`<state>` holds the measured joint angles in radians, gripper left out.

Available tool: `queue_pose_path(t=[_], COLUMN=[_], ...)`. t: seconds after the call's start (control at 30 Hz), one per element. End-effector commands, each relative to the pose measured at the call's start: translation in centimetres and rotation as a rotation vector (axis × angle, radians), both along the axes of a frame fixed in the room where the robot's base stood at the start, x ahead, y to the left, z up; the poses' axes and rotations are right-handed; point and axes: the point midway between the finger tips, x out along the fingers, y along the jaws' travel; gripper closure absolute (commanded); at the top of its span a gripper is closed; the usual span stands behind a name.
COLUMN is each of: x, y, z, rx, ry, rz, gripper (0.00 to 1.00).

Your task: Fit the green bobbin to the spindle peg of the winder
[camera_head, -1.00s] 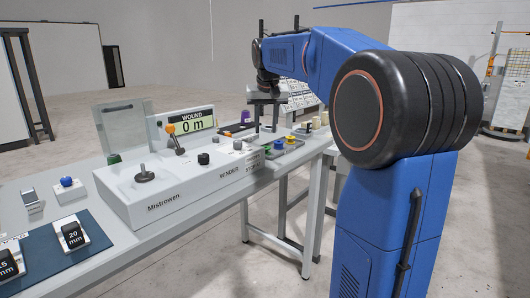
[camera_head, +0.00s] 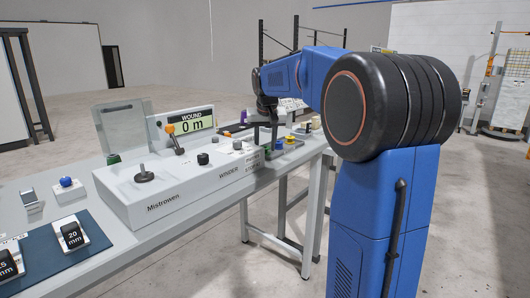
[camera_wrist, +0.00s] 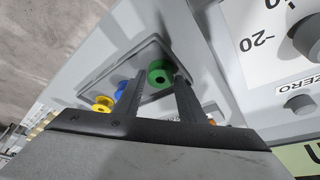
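The green bobbin (camera_wrist: 160,74) lies in a grey tray (camera_wrist: 112,72) beside the blue bobbin (camera_wrist: 121,88) and the yellow bobbin (camera_wrist: 102,104). My gripper (camera_wrist: 160,88) is open and empty, with its two dark fingers on either side of the green bobbin in the wrist view. I cannot tell whether they touch it. In the head view my gripper (camera_head: 265,132) is over the near end of the tray and partly hides the green bobbin. The spindle peg (camera_head: 144,173) stands upright and bare on a dark round base on the left of the white winder (camera_head: 190,190).
A clear upright panel (camera_head: 121,125) stands behind the peg. A blue mat (camera_head: 45,262) with labelled black blocks lies at the near left.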

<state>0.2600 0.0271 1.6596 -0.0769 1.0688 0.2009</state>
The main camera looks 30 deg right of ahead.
Motion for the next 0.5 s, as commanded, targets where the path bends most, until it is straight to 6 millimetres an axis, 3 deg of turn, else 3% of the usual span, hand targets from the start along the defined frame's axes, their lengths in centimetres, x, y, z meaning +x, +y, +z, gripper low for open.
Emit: queue_pose_path(t=[0.07, 0.17, 0.5], x=[-0.01, -0.01, -0.02], y=[0.00, 0.00, 0.01], z=[0.02, 0.03, 0.12], rx=[0.000, 0.000, 0.000], ry=[0.000, 0.000, 0.000], rz=[0.000, 0.000, 0.000], gripper=[0.66, 0.90, 0.90])
